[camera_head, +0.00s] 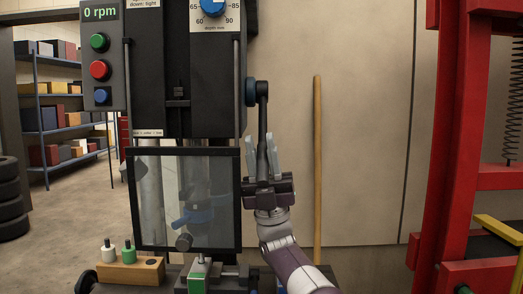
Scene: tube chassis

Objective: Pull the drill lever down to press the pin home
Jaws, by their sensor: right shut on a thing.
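The drill press (215,110) stands at the centre-left, with a depth dial (213,6) at its top and a clear guard (200,215) in front of its column. The drill lever (262,112) hangs down from a round blue-grey hub on the press's right side. My right gripper (261,160) comes up from below, its fingers around the lever's lower end, shut on it. A small vise (198,272) with a green block sits on the bench below the guard. I cannot make out the pin there. My left gripper is not in view.
A wooden block (130,271) with small knobbed pieces sits left of the vise. A control box (100,55) reads 0 rpm. A wooden pole (317,165) leans on the wall right of my gripper. A red press frame (446,150) stands at the right.

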